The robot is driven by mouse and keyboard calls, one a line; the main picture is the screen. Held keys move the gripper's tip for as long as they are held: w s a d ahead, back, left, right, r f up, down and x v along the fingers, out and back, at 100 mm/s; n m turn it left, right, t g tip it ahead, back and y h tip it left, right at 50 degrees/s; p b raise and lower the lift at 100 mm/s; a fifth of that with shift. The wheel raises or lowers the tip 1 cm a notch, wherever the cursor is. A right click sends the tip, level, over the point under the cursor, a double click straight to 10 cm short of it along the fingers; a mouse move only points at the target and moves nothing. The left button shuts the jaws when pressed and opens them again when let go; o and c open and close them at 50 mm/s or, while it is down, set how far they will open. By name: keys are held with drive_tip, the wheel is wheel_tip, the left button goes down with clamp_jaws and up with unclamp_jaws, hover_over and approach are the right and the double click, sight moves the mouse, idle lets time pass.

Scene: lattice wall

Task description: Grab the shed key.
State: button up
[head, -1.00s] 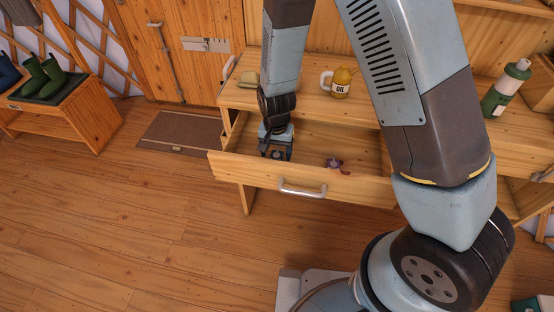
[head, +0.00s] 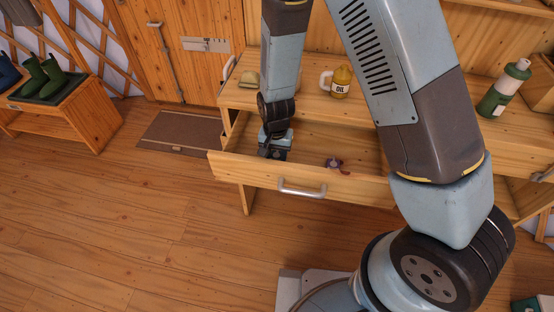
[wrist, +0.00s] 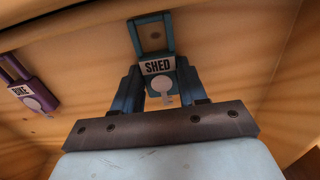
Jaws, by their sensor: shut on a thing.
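The shed key (wrist: 157,66) shows in the wrist view, with a teal tag, a white label reading SHED and a pale round key part. It lies at the drawer floor between the fingers of my gripper (wrist: 160,88). My gripper is shut on it. In the head view my gripper (head: 273,153) is down inside the left part of the open drawer, and the shed key is hidden there. A purple tagged key (wrist: 30,87), its label seeming to read BIKE, lies to the left in the wrist view, apart from my gripper.
The open drawer (head: 240,176) has a front handle (head: 301,188). A small purplish item (head: 334,163) lies in it.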

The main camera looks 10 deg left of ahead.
drive_tip(key=shift+c, duration=1.1)
drive_tip(key=shift+r, duration=0.15)
